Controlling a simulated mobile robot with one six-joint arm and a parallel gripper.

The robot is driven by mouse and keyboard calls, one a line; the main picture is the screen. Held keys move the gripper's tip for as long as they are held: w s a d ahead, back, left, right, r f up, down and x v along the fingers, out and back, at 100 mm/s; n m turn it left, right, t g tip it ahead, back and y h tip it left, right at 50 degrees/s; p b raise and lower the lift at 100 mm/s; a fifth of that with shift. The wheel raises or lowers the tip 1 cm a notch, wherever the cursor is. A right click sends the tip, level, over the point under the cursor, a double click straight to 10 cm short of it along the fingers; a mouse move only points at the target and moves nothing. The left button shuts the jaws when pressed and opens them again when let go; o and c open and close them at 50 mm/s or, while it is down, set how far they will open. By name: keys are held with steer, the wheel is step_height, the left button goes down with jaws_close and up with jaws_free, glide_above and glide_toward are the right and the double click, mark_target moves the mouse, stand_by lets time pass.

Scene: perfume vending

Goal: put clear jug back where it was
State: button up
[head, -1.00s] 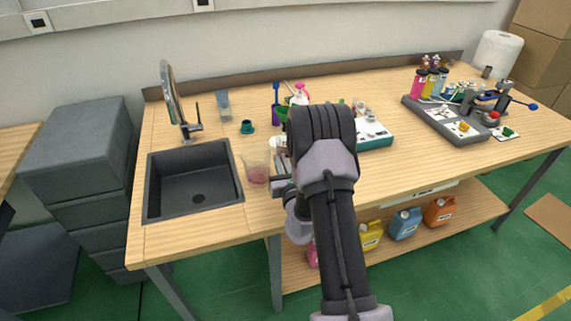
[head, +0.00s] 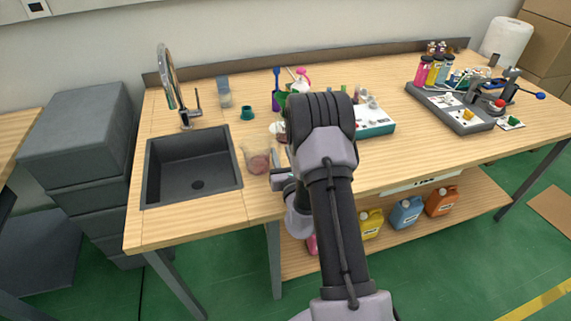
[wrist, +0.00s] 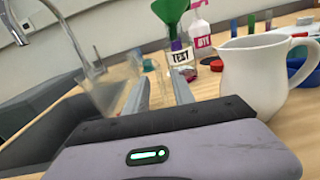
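The clear jug (head: 258,158) holds a little reddish content in the head view. It is just right of the sink, near the front of the bench. In the wrist view the clear jug (wrist: 110,88) is see-through and faint, on the left of my fingers. My gripper (head: 282,168) is at the jug's right side. In the wrist view my gripper's fingers (wrist: 160,78) are a small gap apart and appear closed on the jug's handle side; the contact is hard to see. I cannot tell whether the jug's base touches the bench.
The sink (head: 193,167) is left of the jug. A white pitcher (wrist: 262,75) stands close right of my fingers in the wrist view. A TEST bottle with a green funnel (wrist: 181,55) is beyond them. A teal cup (head: 247,113) stands behind the jug.

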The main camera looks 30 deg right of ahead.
steer(key=v, duration=1)
steer(key=shift+s+a+r, duration=0.1)
steer(key=shift+a, duration=0.05)
steer(key=w+a+r+n+t+y, duration=0.1)
steer(key=w+a+r+n+y, duration=0.2)
steer(key=a+r+n+y, duration=1.05)
steer(key=s+a+r+n+g+y, duration=0.2)
steer(key=a+r+g+y, duration=0.15)
steer(key=a, duration=0.45)
steer(key=s+a+r+n+g+y, duration=0.1)
steer(key=s+a+r+g+y, duration=0.2)
steer(key=a, duration=0.4)
steer(key=s+a+f+n+g+h, duration=0.1)
steer(key=s+a+n+g, duration=0.35)
steer(key=s+n, duration=0.35)
steer(key=s+a+f+n+g+h, duration=0.1)
steer(key=s+a+n+g, duration=0.4)
steer(key=s, duration=0.5)
steer(key=s+d+n+t+h, duration=0.1)
steer(key=d+n+t+h, duration=0.2)
steer(key=d+n+h, duration=0.3)
steer(key=d+h, duration=0.4)
steer(key=d, duration=0.4)
steer(key=shift+s+d+r+t, duration=0.3)
steer(key=shift+d+r, duration=0.05)
steer(key=shift+d, duration=0.05)
